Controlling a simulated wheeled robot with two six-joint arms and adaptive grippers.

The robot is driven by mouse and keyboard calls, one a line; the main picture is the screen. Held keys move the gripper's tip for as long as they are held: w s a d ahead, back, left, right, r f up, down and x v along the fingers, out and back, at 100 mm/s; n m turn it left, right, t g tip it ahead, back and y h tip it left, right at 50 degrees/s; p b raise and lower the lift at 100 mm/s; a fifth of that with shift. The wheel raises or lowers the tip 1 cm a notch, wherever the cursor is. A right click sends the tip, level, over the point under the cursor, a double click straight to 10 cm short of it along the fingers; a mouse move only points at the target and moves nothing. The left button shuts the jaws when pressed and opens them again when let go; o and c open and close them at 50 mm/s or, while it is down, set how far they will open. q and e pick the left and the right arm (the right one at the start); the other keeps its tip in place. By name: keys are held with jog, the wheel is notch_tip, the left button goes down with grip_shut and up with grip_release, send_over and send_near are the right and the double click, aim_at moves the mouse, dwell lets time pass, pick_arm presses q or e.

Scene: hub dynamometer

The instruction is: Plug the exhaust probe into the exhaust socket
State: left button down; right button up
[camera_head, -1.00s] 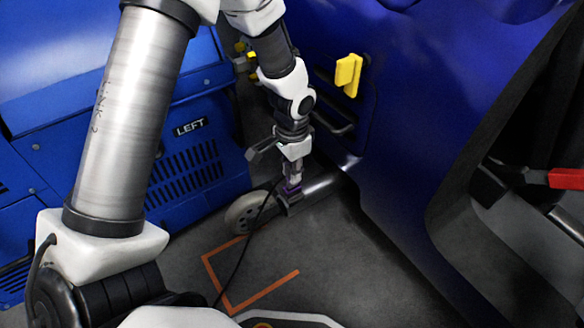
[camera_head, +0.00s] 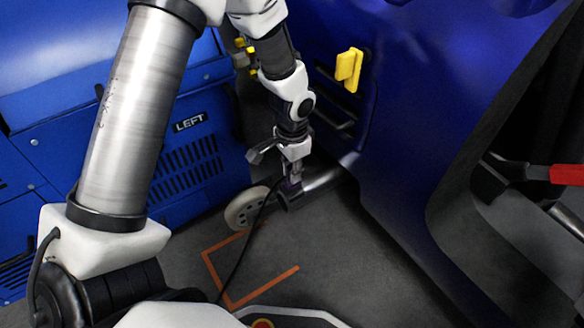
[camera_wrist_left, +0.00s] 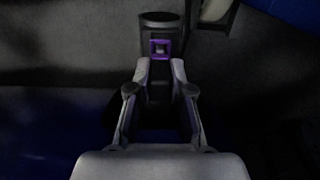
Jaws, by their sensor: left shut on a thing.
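My left gripper (camera_head: 292,180) points down at the open end of a metal exhaust pipe (camera_head: 322,182) beside the blue car body. It is shut on a small dark piece with purple on it, apparently the exhaust probe (camera_wrist_left: 160,47), at the pipe's end. A thin black cable (camera_head: 241,250) runs from the gripper area down to the floor. In the left wrist view the pipe's dark round mouth (camera_wrist_left: 160,20) lies just beyond the purple-edged square. The exhaust socket cannot be told apart, and I cannot tell whether the probe is seated. My right gripper is not in view.
A blue cabinet marked LEFT (camera_head: 190,122) stands at the left. A grey wheel (camera_head: 247,208) is close beside the gripper. A yellow block (camera_head: 348,70) is on the car body. Orange tape (camera_head: 262,286) marks open floor. A red-and-black object (camera_head: 566,175) is at the right.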

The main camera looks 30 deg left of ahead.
pick_arm(q)
jog(key=shift+f, duration=0.35)
jog(key=c, duration=1)
grip_release()
notch_tip(320, 180, up, 12)
jog(key=shift+r, duration=0.1)
